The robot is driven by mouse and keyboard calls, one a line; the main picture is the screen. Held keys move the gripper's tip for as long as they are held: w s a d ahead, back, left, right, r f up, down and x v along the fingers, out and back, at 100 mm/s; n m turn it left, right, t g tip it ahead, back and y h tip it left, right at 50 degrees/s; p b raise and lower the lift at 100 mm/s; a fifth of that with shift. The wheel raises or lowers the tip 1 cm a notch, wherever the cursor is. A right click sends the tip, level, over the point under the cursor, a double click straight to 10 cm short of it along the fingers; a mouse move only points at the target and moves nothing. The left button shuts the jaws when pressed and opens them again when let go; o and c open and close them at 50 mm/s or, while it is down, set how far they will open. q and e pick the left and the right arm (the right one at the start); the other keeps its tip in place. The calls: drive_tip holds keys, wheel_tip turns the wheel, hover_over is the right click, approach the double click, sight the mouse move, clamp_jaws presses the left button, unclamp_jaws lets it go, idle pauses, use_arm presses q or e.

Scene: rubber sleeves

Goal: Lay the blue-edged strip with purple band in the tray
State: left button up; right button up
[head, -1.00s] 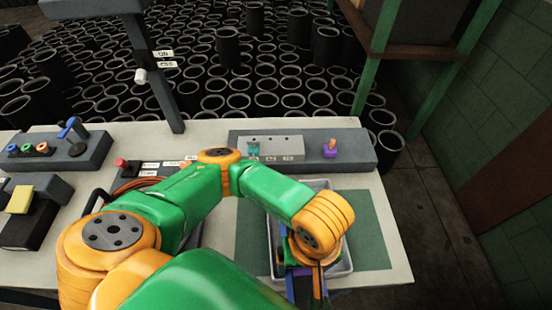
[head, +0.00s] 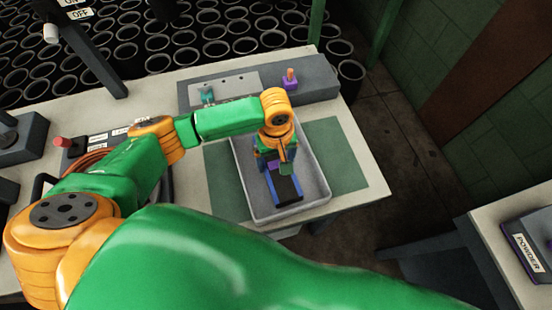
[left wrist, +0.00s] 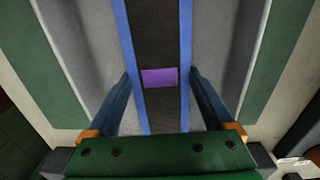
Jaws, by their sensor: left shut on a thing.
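The strip (head: 287,190) is dark with blue edges and a purple band, which shows clearly in the left wrist view (left wrist: 159,77). My left gripper (head: 274,163) is shut on the strip, with one finger against each blue edge near the band. The strip is inside the outline of the grey tray (head: 315,172); whether it touches the tray floor I cannot tell. The gripper hides part of the strip in the head view. The tray walls also show on both sides in the left wrist view (left wrist: 225,60). My right gripper is not in view.
The tray stands on a green mat (head: 342,160) on a pale table. Behind it is a grey fixture (head: 315,75) with a purple and orange piece (head: 290,80) on it. A red button (head: 62,142) and coiled cable are at the left. Another table is at the right.

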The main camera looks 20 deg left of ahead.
sight(276, 164)
use_arm(q)
drive_tip(key=o, duration=1.1)
drive_tip(key=shift+o, duration=0.2)
wheel_tip(276, 164, up, 12)
drive_tip(key=shift+p, duration=0.4)
